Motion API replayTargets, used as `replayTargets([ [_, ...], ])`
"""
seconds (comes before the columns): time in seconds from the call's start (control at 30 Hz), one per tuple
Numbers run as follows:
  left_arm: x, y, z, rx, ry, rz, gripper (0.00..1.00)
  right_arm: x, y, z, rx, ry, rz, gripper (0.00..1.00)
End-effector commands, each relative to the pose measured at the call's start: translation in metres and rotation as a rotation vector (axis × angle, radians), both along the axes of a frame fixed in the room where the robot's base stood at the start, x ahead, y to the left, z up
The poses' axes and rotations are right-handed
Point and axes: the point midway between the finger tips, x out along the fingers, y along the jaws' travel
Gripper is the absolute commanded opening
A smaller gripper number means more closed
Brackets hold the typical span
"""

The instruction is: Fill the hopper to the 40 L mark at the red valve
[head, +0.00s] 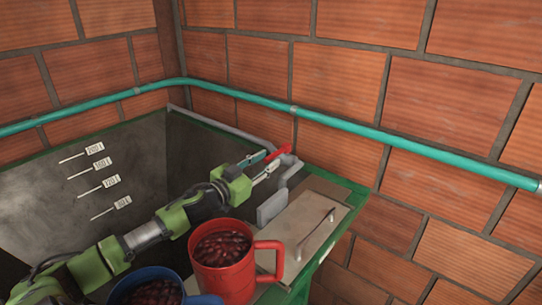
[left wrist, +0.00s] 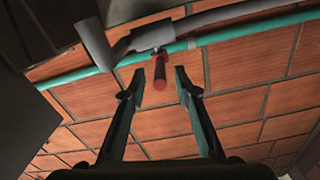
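The hopper (head: 140,128) has grey walls and a green rim. Its labelled marks, the lowest legible one about 80 L (head: 122,202), show on the far left wall. No 40 L mark and no water surface show; my arm covers the lower part. The red valve handle (head: 277,153) sits on a grey pipe (head: 289,165) at the back right corner, and shows in the left wrist view (left wrist: 160,70). My left gripper (head: 266,163) is open, with its fingers on either side of the handle; contact cannot be told. My right gripper is not in view.
A red mug (head: 224,272) and a blue mug (head: 118,291), both holding dark red cherries, stand in front, close to my left arm. A beige lid with a handle (head: 304,217) lies to the right. A teal pipe (head: 400,142) runs along the brick wall.

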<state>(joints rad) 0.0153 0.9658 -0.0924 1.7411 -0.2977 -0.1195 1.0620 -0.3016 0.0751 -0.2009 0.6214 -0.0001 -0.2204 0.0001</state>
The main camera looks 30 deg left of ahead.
Motion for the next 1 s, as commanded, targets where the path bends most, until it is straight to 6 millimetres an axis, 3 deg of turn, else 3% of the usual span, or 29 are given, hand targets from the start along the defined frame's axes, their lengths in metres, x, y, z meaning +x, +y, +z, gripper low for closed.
replayTargets([
  [0.3, 0.025, -0.002, 0.001, -0.002, -0.001, 0.001, 0.29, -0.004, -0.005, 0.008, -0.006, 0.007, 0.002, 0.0],
  [0.67, 0.027, -0.002, -0.001, 0.0, 0.0, 0.0, 0.29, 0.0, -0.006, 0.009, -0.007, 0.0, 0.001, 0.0],
  [0.8, 0.027, -0.002, 0.0, 0.0, 0.0, 0.0, 0.0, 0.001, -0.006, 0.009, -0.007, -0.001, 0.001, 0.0],
  [1.0, 0.028, -0.004, 0.0, -0.002, 0.0, 0.003, 0.0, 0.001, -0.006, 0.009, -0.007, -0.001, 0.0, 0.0],
])
